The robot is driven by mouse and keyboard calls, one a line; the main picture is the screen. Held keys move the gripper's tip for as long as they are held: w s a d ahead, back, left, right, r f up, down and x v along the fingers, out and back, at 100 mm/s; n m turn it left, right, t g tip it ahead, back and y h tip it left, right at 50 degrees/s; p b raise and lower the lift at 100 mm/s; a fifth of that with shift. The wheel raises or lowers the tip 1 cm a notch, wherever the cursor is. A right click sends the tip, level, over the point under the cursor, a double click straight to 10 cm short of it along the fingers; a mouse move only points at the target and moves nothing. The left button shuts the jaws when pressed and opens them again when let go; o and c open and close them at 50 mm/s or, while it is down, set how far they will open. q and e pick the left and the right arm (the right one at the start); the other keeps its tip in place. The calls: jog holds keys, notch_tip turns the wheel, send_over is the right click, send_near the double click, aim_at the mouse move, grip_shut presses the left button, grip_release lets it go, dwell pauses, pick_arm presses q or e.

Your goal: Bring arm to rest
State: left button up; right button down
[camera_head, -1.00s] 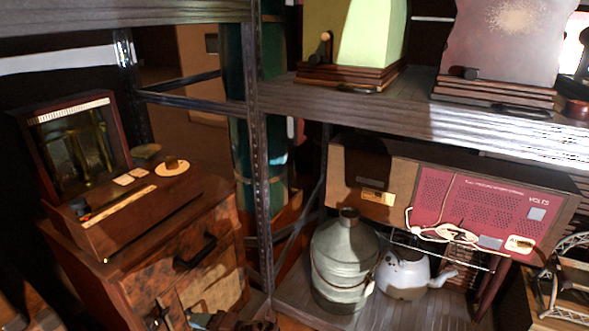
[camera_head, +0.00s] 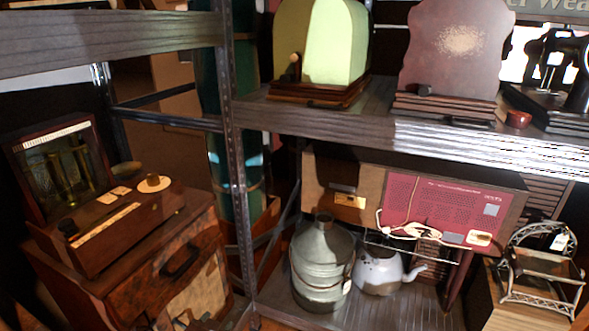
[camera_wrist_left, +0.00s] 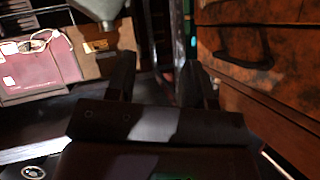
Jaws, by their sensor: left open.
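My left gripper (camera_wrist_left: 158,78) shows in the left wrist view with two dark fingers apart and nothing between them. The cabinet's front and dark handle also fill the right side of the left wrist view (camera_wrist_left: 275,35). My right gripper is in neither view.
A metal shelf post (camera_head: 236,180) stands beside the cabinet. The lower shelf holds a grey metal can (camera_head: 322,262), a white kettle (camera_head: 380,272) and a red-fronted radio (camera_head: 450,207). A metal rack (camera_head: 540,270) stands at right.

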pick_arm(q)
jog(key=s+a+r+n+p, duration=0.1)
jog(key=s+a+r, duration=0.15)
jog(key=s, duration=0.45)
jog(key=s+a+r+n+p, duration=0.2)
jog(key=s+a, duration=0.1)
jog(key=s, duration=0.5)
jog(key=s+a+f+g, duration=0.1)
jog(key=s+f, duration=0.1)
jog(key=s, duration=0.4)
jog(key=s+a+f+p, duration=0.1)
jog(key=s+a+f, duration=0.1)
jog(key=s, duration=0.5)
jog(key=shift+s+a+g+y, duration=0.15)
jog(key=shift+a+g+y, duration=0.1)
jog(key=shift+g+y, duration=0.15)
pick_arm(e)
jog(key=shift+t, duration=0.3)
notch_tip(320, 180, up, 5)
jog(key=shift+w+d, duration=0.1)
